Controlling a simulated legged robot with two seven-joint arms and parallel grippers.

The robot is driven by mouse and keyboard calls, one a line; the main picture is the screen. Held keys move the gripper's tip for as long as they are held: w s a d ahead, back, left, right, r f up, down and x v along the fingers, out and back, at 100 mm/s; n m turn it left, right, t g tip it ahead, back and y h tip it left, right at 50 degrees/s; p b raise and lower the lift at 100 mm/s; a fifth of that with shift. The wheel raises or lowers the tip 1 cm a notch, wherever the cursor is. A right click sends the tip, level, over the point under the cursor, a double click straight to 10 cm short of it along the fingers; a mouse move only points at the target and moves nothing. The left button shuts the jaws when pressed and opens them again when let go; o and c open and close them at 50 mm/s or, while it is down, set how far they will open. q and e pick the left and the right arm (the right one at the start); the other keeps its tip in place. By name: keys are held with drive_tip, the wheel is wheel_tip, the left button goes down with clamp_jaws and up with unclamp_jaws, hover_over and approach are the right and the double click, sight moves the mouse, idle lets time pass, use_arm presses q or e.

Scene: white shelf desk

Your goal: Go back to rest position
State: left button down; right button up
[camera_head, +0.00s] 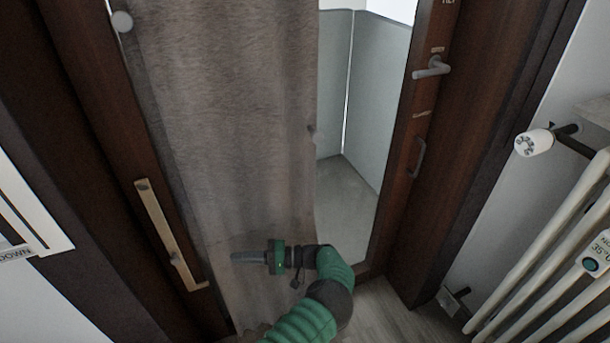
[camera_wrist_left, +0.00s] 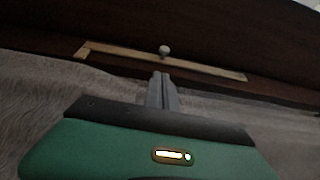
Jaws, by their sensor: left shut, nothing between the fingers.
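My left gripper (camera_head: 246,257) is in front of the lower part of a grey-brown curtain (camera_head: 235,120), pointing left. Its green and black arm comes up from the bottom middle of the head view. In the left wrist view its two grey fingers (camera_wrist_left: 162,90) are together with nothing between them. They point toward a dark wooden frame with a light wooden bar. Whether the fingers touch the curtain I cannot tell. My right gripper is not in view.
The light wooden bar (camera_head: 168,235) is on the left frame; it also shows in the left wrist view (camera_wrist_left: 200,68). A wooden door edge with a handle (camera_head: 432,68) stands right of the opening. A white radiator (camera_head: 550,270) is at the far right.

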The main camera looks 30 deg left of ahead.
use_arm(q)
drive_tip(key=s+d+f+m+t+h, duration=0.25)
drive_tip(key=s+d+h, duration=0.35)
drive_tip(key=h, duration=0.4)
drive_tip(key=s+d+r+m+t+h, duration=0.1)
drive_tip(key=s+d+r+t+h, duration=0.25)
drive_tip(key=d, duration=0.45)
drive_tip(key=s+d+r+m+t+h, duration=0.2)
drive_tip(key=d+r+t, duration=0.3)
drive_tip(key=d, duration=0.3)
wheel_tip(320, 180, up, 19)
drive_tip(key=p, duration=1.9)
drive_tip(key=shift+d+r+t, duration=0.2)
drive_tip(key=shift+d+t, duration=0.1)
drive_tip(key=shift+d, duration=0.15)
drive_tip(key=shift+h, duration=0.25)
